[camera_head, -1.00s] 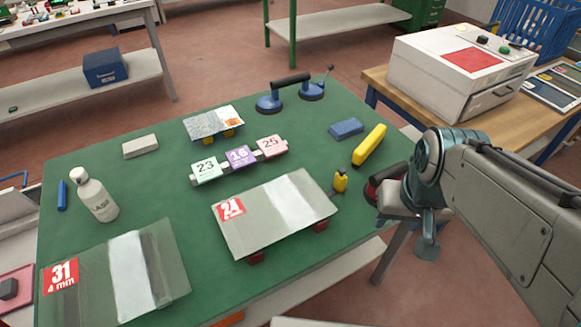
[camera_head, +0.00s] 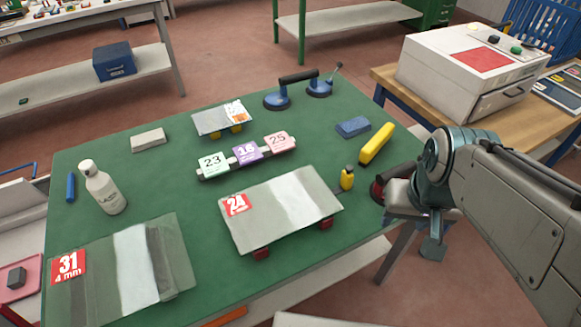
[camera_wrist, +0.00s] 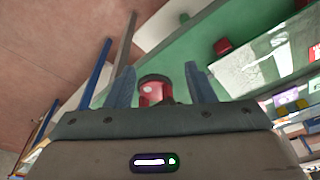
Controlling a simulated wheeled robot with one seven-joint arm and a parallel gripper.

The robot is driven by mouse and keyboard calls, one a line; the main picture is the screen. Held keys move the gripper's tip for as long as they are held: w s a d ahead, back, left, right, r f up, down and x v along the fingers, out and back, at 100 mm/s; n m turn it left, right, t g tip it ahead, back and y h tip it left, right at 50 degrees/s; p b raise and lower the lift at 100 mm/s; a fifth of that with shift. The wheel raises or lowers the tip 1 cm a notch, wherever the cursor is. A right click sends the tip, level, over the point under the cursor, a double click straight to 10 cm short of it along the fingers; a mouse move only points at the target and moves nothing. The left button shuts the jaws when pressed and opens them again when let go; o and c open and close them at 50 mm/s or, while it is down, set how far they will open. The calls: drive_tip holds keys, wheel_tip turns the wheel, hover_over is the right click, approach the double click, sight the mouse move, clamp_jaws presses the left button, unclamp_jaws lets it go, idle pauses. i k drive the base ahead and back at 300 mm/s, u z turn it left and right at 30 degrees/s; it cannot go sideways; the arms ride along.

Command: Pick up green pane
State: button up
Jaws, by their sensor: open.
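No pane stands out clearly as green; the panes look clear to greyish. A pane marked 24 (camera_head: 265,222) rests raised on red blocks at the table's middle front. A larger pane marked 31, 4 mm (camera_head: 112,282) lies at the front left. A small pane (camera_head: 210,122) sits on yellow blocks at the back. My gripper (camera_wrist: 161,82) is open at the table's right edge. A red object with a dark top (camera_wrist: 155,90) shows between its fingers in the wrist view; I cannot tell how far beyond them it is.
A white machine (camera_head: 465,75) stands right.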

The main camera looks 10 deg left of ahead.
sight(257, 217)
drive_tip(key=z, duration=1.25)
drive_tip(key=k, duration=1.15)
drive_tip(key=u, duration=1.8)
